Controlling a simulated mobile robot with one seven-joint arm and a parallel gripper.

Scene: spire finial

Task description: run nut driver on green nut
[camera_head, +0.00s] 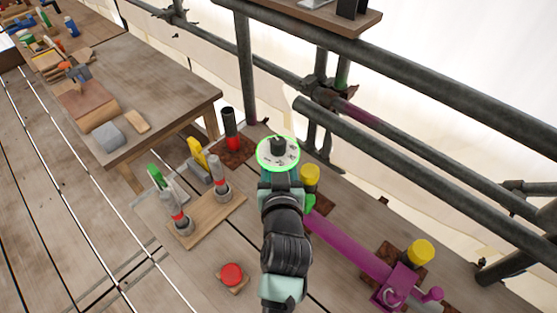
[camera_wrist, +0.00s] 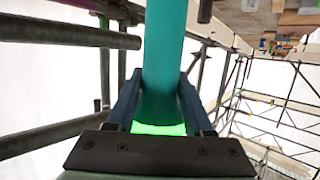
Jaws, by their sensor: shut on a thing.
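In the wrist view my gripper (camera_wrist: 160,104) has its two dark blue fingers shut on a smooth teal tool body (camera_wrist: 163,45), which looks like the nut driver. Its far end runs out of the frame. A bright green patch (camera_wrist: 160,129) shows between the fingers at its base; I cannot tell what it is. A small green piece (camera_head: 308,203), perhaps the green nut, shows beside my wrist below a yellow-capped post (camera_head: 311,175). Contact between tool and nut is hidden.
A magenta bar (camera_head: 350,245) runs right toward a second yellow cap (camera_head: 420,252). Left of my arm are a wooden tool stand (camera_head: 208,220), a black post with a red band (camera_head: 231,130) and a red button (camera_head: 232,275). Scaffold pipes (camera_head: 400,145) cross at right; a workbench (camera_head: 180,85) stands left.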

